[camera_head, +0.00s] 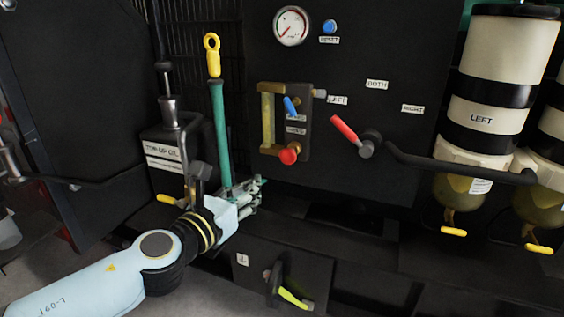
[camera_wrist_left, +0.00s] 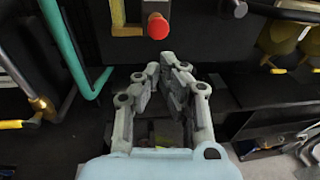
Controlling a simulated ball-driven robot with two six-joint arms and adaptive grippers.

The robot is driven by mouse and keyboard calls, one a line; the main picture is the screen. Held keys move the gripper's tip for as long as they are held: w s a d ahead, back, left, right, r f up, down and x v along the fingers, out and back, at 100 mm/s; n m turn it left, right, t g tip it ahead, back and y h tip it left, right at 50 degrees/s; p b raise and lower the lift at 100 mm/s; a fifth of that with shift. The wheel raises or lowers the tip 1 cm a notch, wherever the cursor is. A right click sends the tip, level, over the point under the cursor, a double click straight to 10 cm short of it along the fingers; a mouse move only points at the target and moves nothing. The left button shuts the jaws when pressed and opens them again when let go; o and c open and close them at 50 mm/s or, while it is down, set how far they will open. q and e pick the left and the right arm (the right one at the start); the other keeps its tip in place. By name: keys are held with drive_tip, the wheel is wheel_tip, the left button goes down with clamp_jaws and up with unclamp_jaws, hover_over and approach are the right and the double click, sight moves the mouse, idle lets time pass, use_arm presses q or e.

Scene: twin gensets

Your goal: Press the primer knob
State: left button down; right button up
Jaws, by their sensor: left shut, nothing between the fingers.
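A round red knob (camera_head: 288,156) sits at the bottom of a brass-framed sight-glass fitting on the dark panel. It carries no label of its own that I can read. It also shows at the top of the left wrist view (camera_wrist_left: 158,26), beyond my fingertips. My left gripper (camera_head: 259,187) is shut and empty, below and to the left of the red knob in the head view, apart from it. Its grey fingers (camera_wrist_left: 165,70) are together in the left wrist view. My right gripper is not in view.
A green tube (camera_head: 220,130) with a yellow ring handle stands close behind my left gripper. A red-handled selector lever (camera_head: 345,130) and a black pipe (camera_head: 440,168) are to the right. A yellow-green lever (camera_head: 292,297) is below. White filter canisters (camera_head: 490,110) stand far right.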

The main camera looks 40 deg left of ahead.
sight(286, 157)
use_arm(q)
drive_tip(key=w, duration=0.4)
drive_tip(key=w+a, duration=0.1)
drive_tip(key=w, duration=0.7)
drive_tip(key=shift+a+f, duration=0.2)
drive_tip(key=shift+f, duration=0.15)
drive_tip(key=shift+w, duration=0.55)
drive_tip(key=shift+w+a, duration=0.2)
drive_tip(key=shift+w, duration=0.45)
drive_tip(key=shift+w+a, duration=0.2)
drive_tip(key=shift+w, duration=0.4)
drive_tip(key=shift+r, duration=0.1)
